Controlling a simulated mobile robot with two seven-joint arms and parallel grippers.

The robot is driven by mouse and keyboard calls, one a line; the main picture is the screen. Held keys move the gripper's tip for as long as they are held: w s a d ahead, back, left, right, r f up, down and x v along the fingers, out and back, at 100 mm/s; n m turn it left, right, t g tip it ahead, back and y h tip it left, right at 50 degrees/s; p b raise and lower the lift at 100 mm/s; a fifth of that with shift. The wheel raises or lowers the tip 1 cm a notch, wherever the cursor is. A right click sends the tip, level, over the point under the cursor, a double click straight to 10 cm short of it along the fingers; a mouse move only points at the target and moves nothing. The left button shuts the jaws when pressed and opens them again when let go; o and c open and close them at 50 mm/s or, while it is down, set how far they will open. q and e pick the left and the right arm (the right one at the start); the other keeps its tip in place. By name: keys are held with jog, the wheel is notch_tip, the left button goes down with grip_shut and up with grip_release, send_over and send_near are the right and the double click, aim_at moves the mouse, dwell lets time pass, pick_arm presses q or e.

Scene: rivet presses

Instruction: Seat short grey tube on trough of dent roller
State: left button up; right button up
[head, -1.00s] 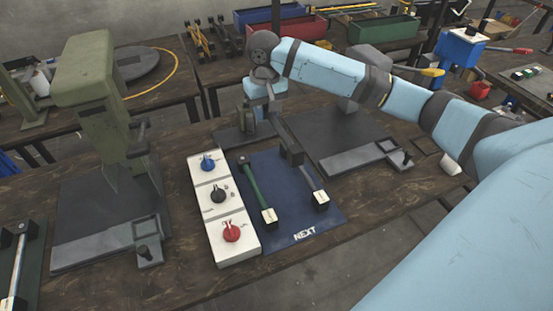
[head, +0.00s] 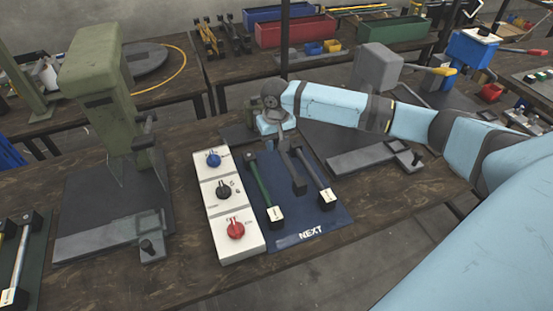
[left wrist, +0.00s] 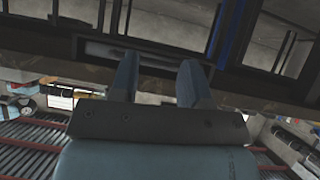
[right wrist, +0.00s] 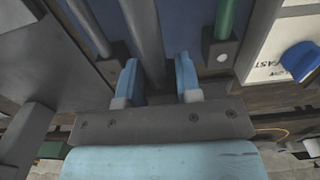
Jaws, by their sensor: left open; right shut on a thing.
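My right gripper (head: 283,138) is shut on a grey tube (head: 292,165), held over a blue mat (head: 318,215). In the right wrist view the tube (right wrist: 146,40) runs away between the blue fingers (right wrist: 158,82). The held tube hangs between a green tube (head: 262,188) and a paler grey tube (head: 314,174), both lying on dark end blocks. I cannot tell which machine is the dent roller; a small green device (head: 238,132) behind the mat is partly hidden by my arm. My left gripper (left wrist: 158,75) is open and empty, outside the head view.
A white console (head: 232,205) with blue, black and red knobs stands left of the mat. A tall green press (head: 103,95) stands on a dark base further left. A grey press (head: 377,68) stands behind my right arm.

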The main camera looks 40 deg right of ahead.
aim_at(276, 166)
notch_tip(276, 166, down, 4)
jog(key=shift+r, duration=0.25)
notch_tip(276, 166, down, 3)
jog(key=shift+r+p, duration=0.1)
jog(key=shift+p, duration=0.65)
jog(key=shift+f, duration=0.2)
jog(key=o, duration=0.8)
jog(key=shift+f, duration=0.1)
jog(key=shift+o, duration=1)
